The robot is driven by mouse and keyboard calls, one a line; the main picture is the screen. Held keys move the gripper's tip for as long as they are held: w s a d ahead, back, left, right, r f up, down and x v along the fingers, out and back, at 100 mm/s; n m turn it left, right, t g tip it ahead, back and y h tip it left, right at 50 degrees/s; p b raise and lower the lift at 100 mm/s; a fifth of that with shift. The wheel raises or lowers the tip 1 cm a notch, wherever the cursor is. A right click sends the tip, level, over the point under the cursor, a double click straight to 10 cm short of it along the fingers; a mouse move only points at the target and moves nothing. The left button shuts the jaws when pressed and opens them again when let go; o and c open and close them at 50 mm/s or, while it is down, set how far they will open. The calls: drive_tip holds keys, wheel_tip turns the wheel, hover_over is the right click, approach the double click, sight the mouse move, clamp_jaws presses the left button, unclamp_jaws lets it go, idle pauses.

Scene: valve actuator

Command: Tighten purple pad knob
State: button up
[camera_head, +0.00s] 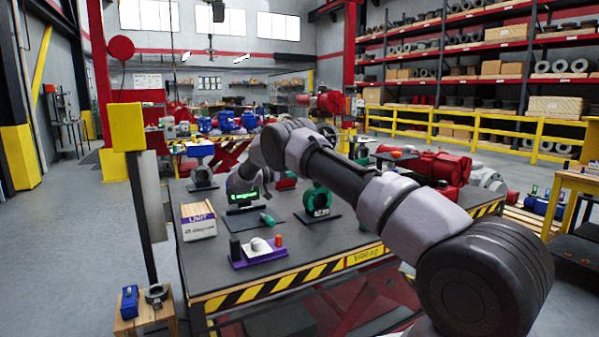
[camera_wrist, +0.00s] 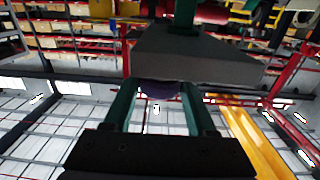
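The purple pad (camera_head: 259,262) lies near the front edge of the dark work table in the head view. It carries a pale grey rounded knob (camera_head: 260,245), a black cylinder (camera_head: 235,249) and a small orange-red cylinder (camera_head: 278,240). In the wrist view, the two green fingers of my gripper (camera_wrist: 158,85) stand apart with a visible gap, so it looks open. A dark purple rounded shape (camera_wrist: 160,89) shows between them, and a dark block hides part of the right finger; I cannot tell what either is.
A white and purple box (camera_head: 198,221) is at left. A yellow-topped post (camera_head: 127,127) stands left of the table (camera_head: 330,245).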

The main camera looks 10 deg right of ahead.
drive_tip(key=o, duration=0.3)
drive_tip(key=v, duration=1)
drive_tip(key=shift+a, duration=0.4)
